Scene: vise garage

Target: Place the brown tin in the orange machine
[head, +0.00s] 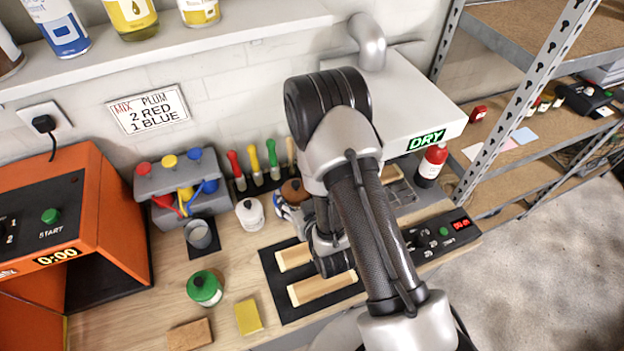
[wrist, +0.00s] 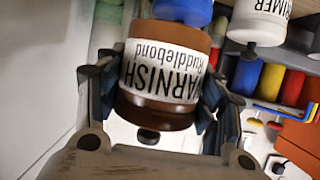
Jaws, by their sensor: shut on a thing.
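The brown tin (wrist: 165,45) with a white label reading VARNISH fills the middle of the wrist view, upside down there. My gripper (wrist: 152,95) is shut on it, with a finger on each side. In the head view the brown tin (head: 295,190) shows its brown lid beside my gripper (head: 288,210), largely hidden by my arm. The orange machine (head: 115,225) stands at the left of the bench, apart from the gripper. It has a green START button, a display reading 0:00 and an open front. A piece of orange (wrist: 302,135) shows at the right of the wrist view.
A white tin (head: 250,214), a green-lidded tin (head: 205,288), a grey cup (head: 198,234), a brown block (head: 189,334) and a yellow block (head: 248,317) stand between arm and machine. A grey dispenser (head: 175,180) and the DRY machine (head: 410,100) stand at the back.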

